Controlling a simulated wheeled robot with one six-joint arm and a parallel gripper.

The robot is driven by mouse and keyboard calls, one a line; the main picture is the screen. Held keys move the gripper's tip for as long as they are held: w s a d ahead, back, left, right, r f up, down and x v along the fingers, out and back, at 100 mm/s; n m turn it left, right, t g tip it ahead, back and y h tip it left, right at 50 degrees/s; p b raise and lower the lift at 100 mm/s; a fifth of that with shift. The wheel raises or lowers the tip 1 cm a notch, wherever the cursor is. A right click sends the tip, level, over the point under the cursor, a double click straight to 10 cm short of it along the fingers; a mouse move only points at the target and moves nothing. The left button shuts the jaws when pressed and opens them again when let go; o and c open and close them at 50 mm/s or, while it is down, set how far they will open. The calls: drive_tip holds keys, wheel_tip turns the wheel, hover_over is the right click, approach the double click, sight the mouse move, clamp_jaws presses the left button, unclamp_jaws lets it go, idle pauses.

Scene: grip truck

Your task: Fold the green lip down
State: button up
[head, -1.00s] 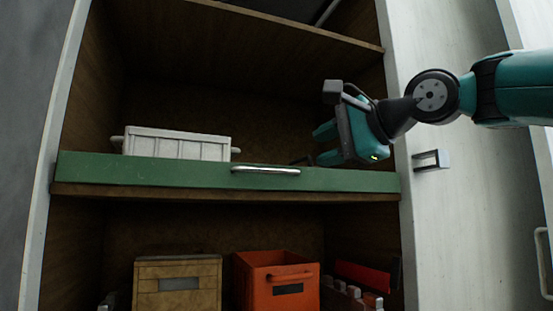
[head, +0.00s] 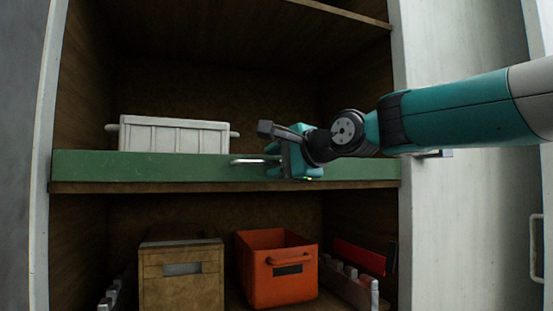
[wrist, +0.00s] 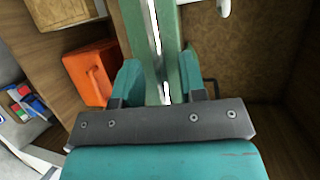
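The green lip (head: 140,166) is a long strip along the front edge of the upper shelf, standing upright. Its silver bar handle (head: 245,161) is at the middle; my gripper hides the right part. My gripper (head: 274,160) is at the right end of the handle, in front of the lip. In the wrist view the lip (wrist: 188,75) and the handle (wrist: 153,30) run between my two spread fingers (wrist: 160,80). The fingers are apart, one on each side of the handle. I cannot tell whether either finger touches it.
A white crate (head: 175,137) stands on the shelf behind the lip, left of my gripper. Below are an orange bin (head: 262,290), a brown box (head: 180,290) and a red item (head: 360,258). The cabinet's right side panel (head: 420,80) is beside my arm.

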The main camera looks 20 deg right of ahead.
drive_tip(key=shift+c, duration=0.2)
clamp_jaws()
drive_tip(key=shift+f, duration=0.1)
